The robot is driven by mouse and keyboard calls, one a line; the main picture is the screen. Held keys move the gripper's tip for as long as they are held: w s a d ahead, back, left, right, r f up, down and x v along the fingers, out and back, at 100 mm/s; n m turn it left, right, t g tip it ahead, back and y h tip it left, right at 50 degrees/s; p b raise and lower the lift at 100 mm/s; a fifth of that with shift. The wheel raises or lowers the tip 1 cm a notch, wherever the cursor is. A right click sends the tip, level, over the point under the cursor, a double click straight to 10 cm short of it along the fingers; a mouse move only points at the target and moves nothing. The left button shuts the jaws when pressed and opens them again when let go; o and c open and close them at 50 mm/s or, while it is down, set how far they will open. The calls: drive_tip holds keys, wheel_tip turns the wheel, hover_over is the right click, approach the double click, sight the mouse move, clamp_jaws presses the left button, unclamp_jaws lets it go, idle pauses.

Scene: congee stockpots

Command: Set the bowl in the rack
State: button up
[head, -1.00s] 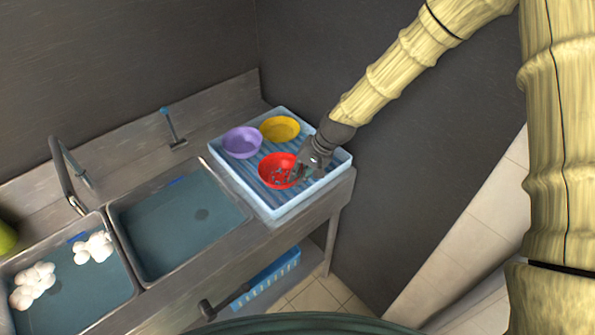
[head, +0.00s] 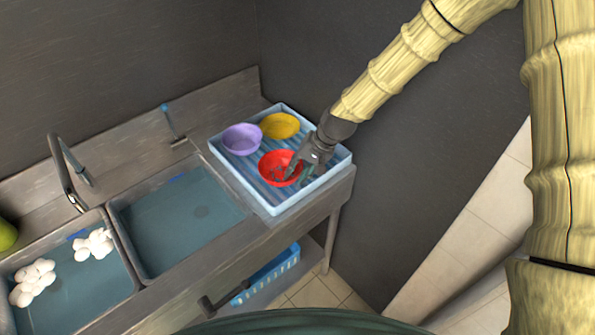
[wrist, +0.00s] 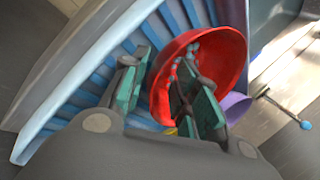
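The red bowl (head: 268,163) is upright in the light blue ribbed rack (head: 268,208), near its front. My gripper (head: 296,168) is at the bowl's right side. In the wrist view, my gripper (wrist: 160,92) has its fingers apart, one outside the red bowl (wrist: 225,65) and one over its inside, with the rim between them. A gap shows between the fingers, so they do not look closed on the wall. The bowl's underside and its contact with the rack (wrist: 70,78) are hidden.
A purple bowl (head: 241,139) and a yellow bowl (head: 280,125) sit behind the red one in the rack. Two sink basins lie left, the nearer one holding white lumps (head: 35,278). A tap (head: 66,175) stands behind them. A dark wall is close on the right.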

drive_tip(key=b+v, duration=0.4)
drive_tip(key=v, duration=0.7)
drive_tip(key=shift+r, duration=0.25)
drive_tip(key=shift+s+d+f, duration=0.1)
